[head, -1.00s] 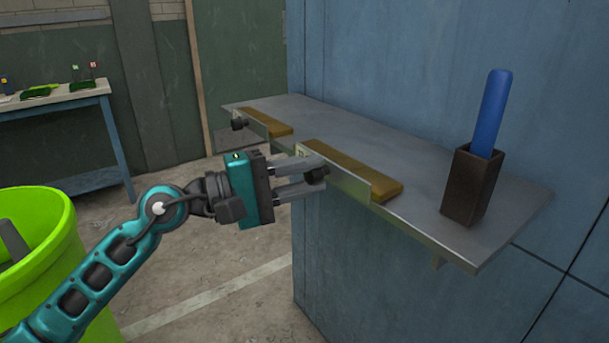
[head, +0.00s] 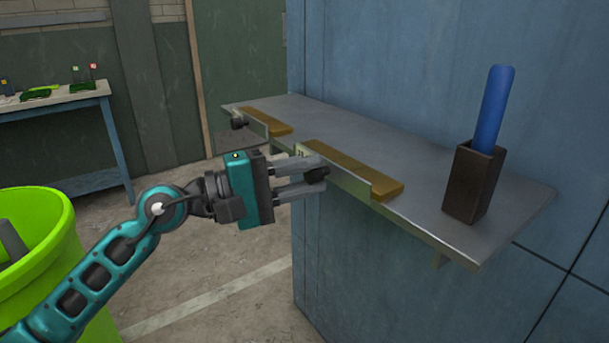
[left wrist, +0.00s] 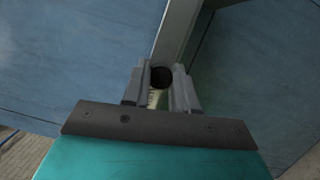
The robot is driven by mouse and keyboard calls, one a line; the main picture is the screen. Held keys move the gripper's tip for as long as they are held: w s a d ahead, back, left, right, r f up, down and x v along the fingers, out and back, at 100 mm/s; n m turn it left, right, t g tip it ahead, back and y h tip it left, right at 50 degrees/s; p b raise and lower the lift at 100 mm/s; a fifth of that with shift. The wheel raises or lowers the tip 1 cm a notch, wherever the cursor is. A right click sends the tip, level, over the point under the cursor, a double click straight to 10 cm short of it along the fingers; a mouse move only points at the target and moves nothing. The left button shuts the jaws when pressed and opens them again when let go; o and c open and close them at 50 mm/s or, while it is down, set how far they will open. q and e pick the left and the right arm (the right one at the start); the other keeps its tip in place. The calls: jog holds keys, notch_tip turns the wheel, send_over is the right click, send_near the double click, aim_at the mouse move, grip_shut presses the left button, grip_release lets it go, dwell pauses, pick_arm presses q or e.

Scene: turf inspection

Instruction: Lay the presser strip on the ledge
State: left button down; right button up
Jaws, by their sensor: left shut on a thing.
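Two strips lie on the grey metal ledge (head: 430,205), each with a brown bar and an upright metal plate along the front edge. The nearer presser strip (head: 385,187) has a dark round knob (head: 316,174) at the front of its plate. My left gripper (head: 318,180) is shut on this knob, in front of the ledge edge. The left wrist view shows the dark knob (left wrist: 161,77) between the two fingers. The farther strip (head: 268,124) has its own dark knob and is free of the gripper. My right gripper is out of view.
A dark brown holder (head: 470,188) with a blue rod (head: 493,108) stands on the right part of the ledge. A blue wall rises behind it. A bright green bin (head: 60,245) is at the left. A table (head: 70,103) with small items stands farther back.

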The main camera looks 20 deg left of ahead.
pick_arm(q)
jog(key=c, duration=0.8)
grip_release()
